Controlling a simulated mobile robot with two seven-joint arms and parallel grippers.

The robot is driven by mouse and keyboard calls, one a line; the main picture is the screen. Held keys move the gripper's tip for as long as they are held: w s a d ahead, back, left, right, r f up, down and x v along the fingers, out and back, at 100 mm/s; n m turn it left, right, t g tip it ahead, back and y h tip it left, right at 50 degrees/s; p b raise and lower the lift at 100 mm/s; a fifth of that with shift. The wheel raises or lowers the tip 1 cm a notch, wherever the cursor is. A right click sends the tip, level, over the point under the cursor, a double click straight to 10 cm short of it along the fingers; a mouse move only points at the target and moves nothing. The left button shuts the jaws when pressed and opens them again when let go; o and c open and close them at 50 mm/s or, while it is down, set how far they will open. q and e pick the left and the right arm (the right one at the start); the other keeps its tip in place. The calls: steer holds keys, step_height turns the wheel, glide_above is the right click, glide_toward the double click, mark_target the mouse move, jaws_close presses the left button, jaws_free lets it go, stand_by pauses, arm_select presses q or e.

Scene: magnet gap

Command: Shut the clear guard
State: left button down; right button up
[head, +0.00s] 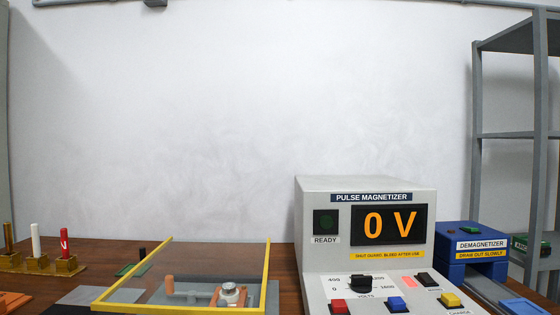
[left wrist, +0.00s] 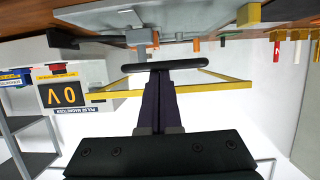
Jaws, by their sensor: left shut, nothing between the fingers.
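The clear guard (head: 182,309) is a see-through panel with a yellow frame. In the head view it slants over a small fixture (head: 230,293) with a round metal top, and its near bar is the widest part. In the left wrist view, which is upside down, the guard's yellow bar (left wrist: 104,96) stands clear of the table against the wall, so the guard looks raised. My left gripper (left wrist: 160,76) shows only there, its dark fingers together and empty, crossing in front of the frame. A black bar lies across its tips; I cannot tell if they touch it.
The grey pulse magnetizer (head: 312,260) stands right of the guard and reads 0 V. A blue demagnetizer (head: 470,237) and grey shelving (head: 478,160) are further right. Several coloured sticks in brass holders (head: 66,266) stand at the left.

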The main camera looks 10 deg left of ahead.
arm_select(q)
steer(key=shift+s+f+g, duration=0.15)
steer(key=shift+s+f, duration=0.05)
steer(key=shift+f, duration=0.25)
steer(key=shift+s+f+g, duration=0.15)
steer(key=shift+s+f, duration=0.05)
steer(key=shift+f, duration=0.25)
steer(key=r+p, duration=0.2)
steer(key=w+r+p, duration=0.1)
steer(key=r+p, duration=0.1)
steer(key=r, duration=0.1)
steer(key=shift+r, duration=0.15)
steer(key=s+d+b, duration=0.1)
steer(key=s+d, duration=0.1)
steer(key=s, duration=0.7)
steer(key=s+d+r+m+g+h+p, duration=0.2)
steer(key=s+r+g+p, duration=0.35)
steer(key=s+p, duration=0.35)
steer(key=s+d+r+m+g+h+p, duration=0.1)
steer(key=s+d+r+m+g+p, duration=0.2)
steer(key=s+r+p, duration=0.5)
step_height(320, 180, up, 34)
steer(key=a+g+p, duration=0.1)
steer(key=p, duration=3.4)
steer(key=shift+s+f, duration=0.2)
steer(key=shift+s, duration=0.25)
